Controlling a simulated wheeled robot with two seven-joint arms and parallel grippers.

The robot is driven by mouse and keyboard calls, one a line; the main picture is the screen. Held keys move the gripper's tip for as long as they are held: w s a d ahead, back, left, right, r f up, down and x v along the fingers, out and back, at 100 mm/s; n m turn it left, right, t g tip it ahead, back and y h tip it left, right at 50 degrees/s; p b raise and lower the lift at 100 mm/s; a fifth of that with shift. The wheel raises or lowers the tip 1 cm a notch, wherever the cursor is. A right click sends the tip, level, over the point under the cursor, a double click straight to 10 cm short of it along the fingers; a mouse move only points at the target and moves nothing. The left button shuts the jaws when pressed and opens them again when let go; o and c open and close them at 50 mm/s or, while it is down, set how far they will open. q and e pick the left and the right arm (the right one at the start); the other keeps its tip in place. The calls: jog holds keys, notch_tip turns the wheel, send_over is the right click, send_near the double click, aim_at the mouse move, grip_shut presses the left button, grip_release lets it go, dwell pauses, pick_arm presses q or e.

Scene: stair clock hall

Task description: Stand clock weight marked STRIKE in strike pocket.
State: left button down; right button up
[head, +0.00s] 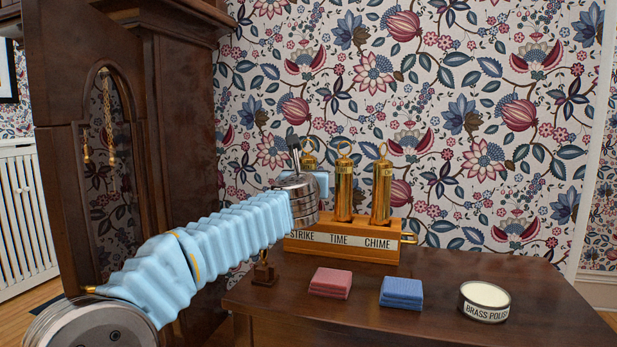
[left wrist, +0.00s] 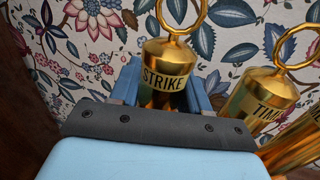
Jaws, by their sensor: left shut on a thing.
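The brass weight marked STRIKE (left wrist: 168,72) has a ring on top and sits between the blue fingers of my left gripper (left wrist: 163,88), which is shut on it. In the head view its gold top (head: 308,160) shows behind my gripper (head: 308,182), over the left end of the wooden rack (head: 345,250). The rack's front label (head: 340,240) reads STRIKE, TIME, CHIME. The weight's lower part and the strike pocket are hidden by my wrist, so I cannot tell whether its base is in the pocket. My right gripper is not in view.
The TIME weight (head: 344,190) and another brass weight (head: 382,190) stand in the rack to the right. A pink cloth stack (head: 330,283), a blue cloth stack (head: 402,292) and a brass polish tin (head: 484,300) lie on the table in front. A tall clock case (head: 160,60) stands left.

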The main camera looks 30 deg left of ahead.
pick_arm(q)
jog(key=c, duration=0.7)
grip_release()
jog(key=shift+s+r, duration=0.1)
jog(key=shift+r, duration=0.1)
jog(key=shift+o, duration=1.2)
jog(key=b+v, duration=0.1)
jog(key=v, duration=1.2)
jog(key=shift+s+d+f+b, duration=0.15)
jog(key=shift+s+b, duration=0.15)
jog(key=shift+s, duration=0.05)
